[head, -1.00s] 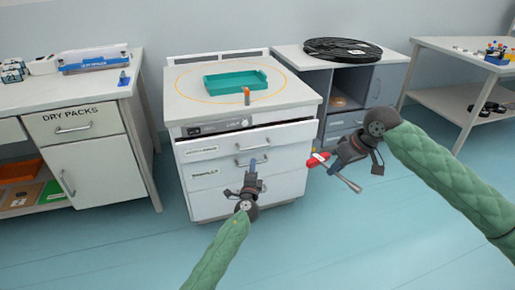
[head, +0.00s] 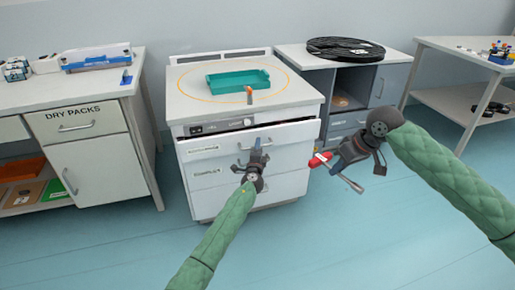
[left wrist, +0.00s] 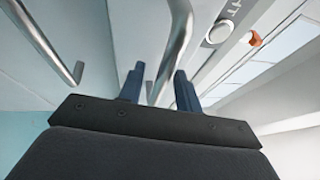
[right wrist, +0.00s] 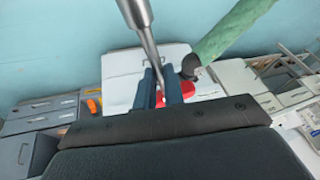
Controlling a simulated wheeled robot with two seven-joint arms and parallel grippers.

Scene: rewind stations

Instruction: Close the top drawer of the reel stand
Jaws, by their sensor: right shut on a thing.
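The white reel stand (head: 215,205) stands in the middle of the head view. Its top drawer (head: 205,150) sits slightly out, with a thin dark gap above its front. My left gripper (head: 256,146) is in front of this drawer at its handle. In the left wrist view, the metal handle (left wrist: 179,40) passes between the two spread fingers (left wrist: 158,90); contact is unclear. My right gripper (head: 333,160) is shut on a red-handled tool (head: 319,159) with a metal shaft, right of the stand. The tool's shaft also shows in the right wrist view (right wrist: 142,30).
A teal tray (head: 238,80) and a small orange-topped item (head: 249,94) are on the stand's top. A grey cabinet (head: 388,85) with a black reel (head: 345,49) is to the right. The dry packs cabinet (head: 105,160) is to the left. The floor in front is clear.

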